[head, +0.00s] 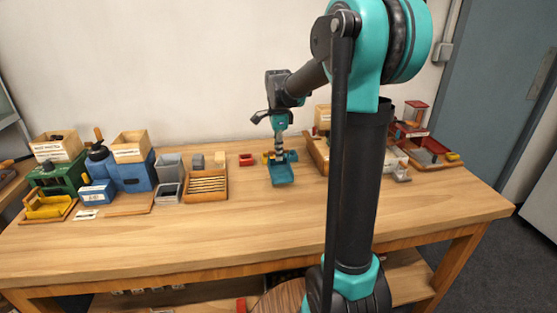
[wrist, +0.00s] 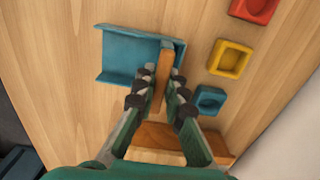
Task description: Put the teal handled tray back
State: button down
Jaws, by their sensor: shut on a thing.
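The teal handled tray (head: 283,174) is at the middle of the bench in the head view, low over or on the wood; I cannot tell whether it touches. In the wrist view the tray (wrist: 130,58) shows its shallow open pan, with an upright wooden handle (wrist: 162,76) at its right end. My gripper (wrist: 158,88) is shut on this handle, one finger on each side. In the head view my gripper (head: 279,155) points down at the tray's back end. The fingers hide part of the handle.
Small red (wrist: 255,8), yellow (wrist: 230,58) and teal (wrist: 209,100) square dishes stand in a row right of the tray in the wrist view. A wooden piece (wrist: 180,142) lies under my fingers. A slotted wooden tray (head: 206,186) stands to the left. The front bench is clear.

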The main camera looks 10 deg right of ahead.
aim_at(279, 168)
jog(key=shift+f, duration=1.45)
jog(key=c, duration=1.6)
grip_release()
jog(key=shift+f, duration=0.1)
notch_tip(279, 168, up, 12)
jog(key=shift+r, duration=0.15)
